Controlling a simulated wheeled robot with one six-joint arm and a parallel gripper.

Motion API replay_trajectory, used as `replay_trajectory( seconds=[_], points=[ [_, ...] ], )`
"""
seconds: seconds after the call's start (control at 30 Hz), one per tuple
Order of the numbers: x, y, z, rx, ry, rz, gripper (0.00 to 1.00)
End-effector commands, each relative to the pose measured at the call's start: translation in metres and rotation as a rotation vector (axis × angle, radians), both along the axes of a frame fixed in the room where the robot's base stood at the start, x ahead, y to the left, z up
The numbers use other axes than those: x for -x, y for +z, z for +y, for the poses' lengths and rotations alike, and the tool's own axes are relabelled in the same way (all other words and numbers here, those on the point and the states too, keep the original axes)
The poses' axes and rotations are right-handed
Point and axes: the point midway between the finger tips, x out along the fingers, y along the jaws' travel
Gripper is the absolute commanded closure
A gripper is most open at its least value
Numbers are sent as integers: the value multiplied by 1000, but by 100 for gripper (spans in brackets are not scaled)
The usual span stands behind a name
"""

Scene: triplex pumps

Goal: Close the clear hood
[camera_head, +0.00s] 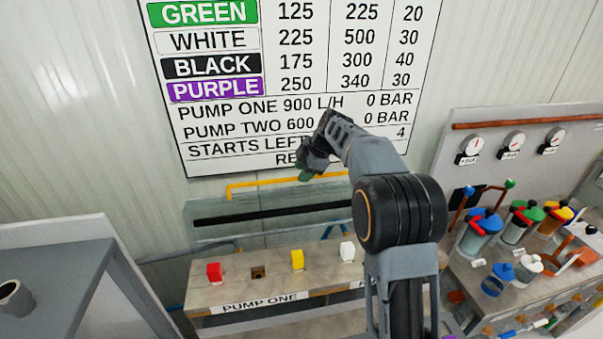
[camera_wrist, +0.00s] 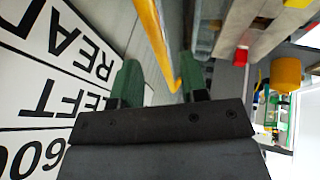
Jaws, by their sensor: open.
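The clear hood (camera_head: 262,229) stands raised behind the bench marked PUMP ONE, against the wall. It is a see-through panel with a black strip across it and a yellow handle bar (camera_head: 255,184) along its top edge. My gripper (camera_head: 305,174) is at the right part of this bar, with its dark green fingertips pointing down. In the wrist view the yellow bar (camera_wrist: 153,35) runs between the two open green fingers (camera_wrist: 158,82), apparently without being clamped. My arm hides the right part of the hood in the head view.
A sign (camera_head: 215,100) hangs behind my gripper. A bench with gauges and coloured-lid jars (camera_head: 482,235) stands right. A grey cabinet (camera_head: 70,275) stands left.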

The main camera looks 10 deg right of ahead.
Motion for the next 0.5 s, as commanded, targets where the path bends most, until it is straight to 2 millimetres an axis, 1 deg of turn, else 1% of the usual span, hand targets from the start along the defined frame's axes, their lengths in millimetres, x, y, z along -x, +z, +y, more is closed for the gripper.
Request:
replay_trajectory(
  seconds=[0.1, 0.2, 0.5],
  points=[
    [-3, -10, 5, 0, 0, 3, 60],
    [-5, -15, 6, 0, -1, 0, 60],
    [-6, -19, 8, 0, -1, 0, 60]
  ],
)
